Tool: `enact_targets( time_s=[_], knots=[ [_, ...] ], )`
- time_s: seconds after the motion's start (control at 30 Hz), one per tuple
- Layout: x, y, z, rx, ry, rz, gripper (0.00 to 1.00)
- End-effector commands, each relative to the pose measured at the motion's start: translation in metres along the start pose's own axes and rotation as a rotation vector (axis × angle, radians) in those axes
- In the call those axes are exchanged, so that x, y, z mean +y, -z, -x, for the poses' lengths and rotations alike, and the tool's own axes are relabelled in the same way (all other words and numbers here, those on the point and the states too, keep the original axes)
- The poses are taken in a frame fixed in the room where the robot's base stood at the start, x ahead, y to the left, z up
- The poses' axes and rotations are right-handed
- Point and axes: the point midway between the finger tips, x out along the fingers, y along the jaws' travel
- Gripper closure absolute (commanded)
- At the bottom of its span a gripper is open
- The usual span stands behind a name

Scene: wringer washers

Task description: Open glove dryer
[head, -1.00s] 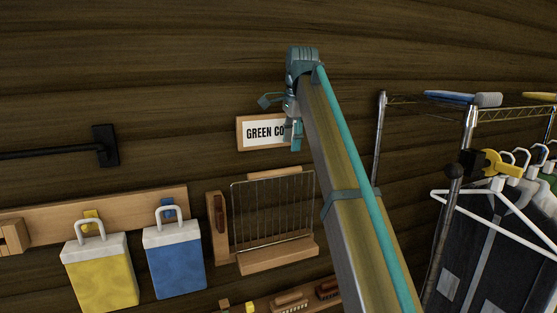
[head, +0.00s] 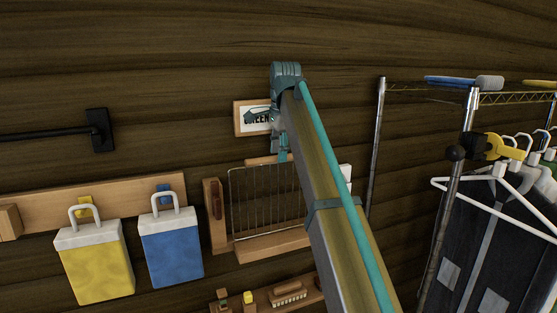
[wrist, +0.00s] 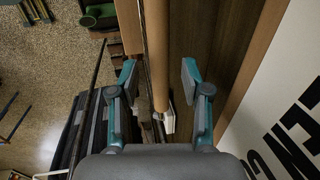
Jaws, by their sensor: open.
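What I take to be the glove dryer is a wall rack of upright wires (head: 262,212) with a wooden top rail (head: 262,161) and a wooden bottom ledge (head: 270,245). My gripper (head: 283,157) is at the right end of the top rail, and my arm hides the rack's right side. In the wrist view, looking down, my gripper (wrist: 163,75) is open, its two fingers apart. A long wooden bar (wrist: 157,55), seemingly the top rail, runs between the fingers without visible contact. The rack stands upright near the wall.
A framed sign (head: 252,117) hangs just above the rack, partly behind my gripper. Yellow (head: 95,265) and blue bags (head: 173,250) hang left. A shelf with brushes (head: 285,297) lies below. A metal clothes rack (head: 376,150) with hangers stands right.

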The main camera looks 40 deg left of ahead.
Motion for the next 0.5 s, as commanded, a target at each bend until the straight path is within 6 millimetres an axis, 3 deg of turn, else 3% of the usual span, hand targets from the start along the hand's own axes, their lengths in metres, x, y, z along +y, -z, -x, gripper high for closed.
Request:
enact_targets(
  time_s=[0.1, 0.37, 0.5],
  knots=[
    [0.0003, -0.0001, -0.0096, 0.000, 0.000, 0.000, 0.53],
    [-0.0001, 0.0000, -0.0100, 0.000, 0.000, 0.000, 0.53],
    [-0.0001, 0.0000, -0.0099, 0.000, 0.000, 0.000, 0.72]
  ],
)
